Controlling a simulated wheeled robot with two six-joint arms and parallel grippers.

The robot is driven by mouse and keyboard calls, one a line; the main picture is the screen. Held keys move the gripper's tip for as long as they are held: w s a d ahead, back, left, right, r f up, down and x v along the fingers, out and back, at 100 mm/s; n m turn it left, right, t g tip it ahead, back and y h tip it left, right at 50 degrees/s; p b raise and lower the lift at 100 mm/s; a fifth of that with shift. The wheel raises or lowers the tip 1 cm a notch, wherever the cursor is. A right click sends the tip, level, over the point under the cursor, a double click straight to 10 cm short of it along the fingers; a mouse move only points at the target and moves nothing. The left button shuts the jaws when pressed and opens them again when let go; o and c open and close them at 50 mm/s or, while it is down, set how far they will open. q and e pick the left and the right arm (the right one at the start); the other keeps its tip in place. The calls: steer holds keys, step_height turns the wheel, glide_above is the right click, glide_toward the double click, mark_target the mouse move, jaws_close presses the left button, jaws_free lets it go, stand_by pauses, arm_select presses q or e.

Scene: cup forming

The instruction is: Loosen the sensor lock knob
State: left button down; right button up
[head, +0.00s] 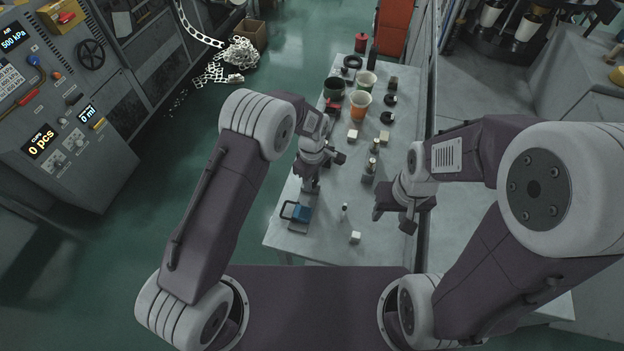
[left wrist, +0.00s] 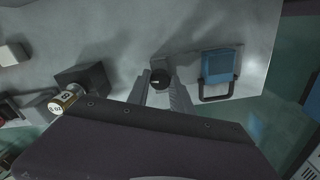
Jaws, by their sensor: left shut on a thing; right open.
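The sensor lock knob (left wrist: 159,77) is small, round and black with a pale mark. It sits on a grey plate beside a blue block with a black loop handle (left wrist: 219,63). In the left wrist view my left gripper (left wrist: 158,86) has its two fingers on either side of the knob and is shut on it. In the head view my left gripper (head: 311,187) points down just behind the blue block (head: 301,213) and hides the knob. My right gripper (head: 388,207) is open and empty above the right side of the table.
The grey table (head: 327,233) holds cups (head: 360,105), black rings (head: 386,118) and small white blocks (head: 355,237). A dark block with a small labelled cylinder (left wrist: 64,98) lies to the left in the left wrist view. A control cabinet (head: 75,130) stands at the left.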

arm_select(q)
steer(key=shift+w, duration=0.1)
stand_by(0.3)
steer(key=c, duration=1.1)
jaws_free()
steer(key=shift+r, duration=0.4)
step_height(320, 180, up, 8)
steer(key=shift+r+b, duration=0.15)
steer(key=shift+b, duration=0.6)
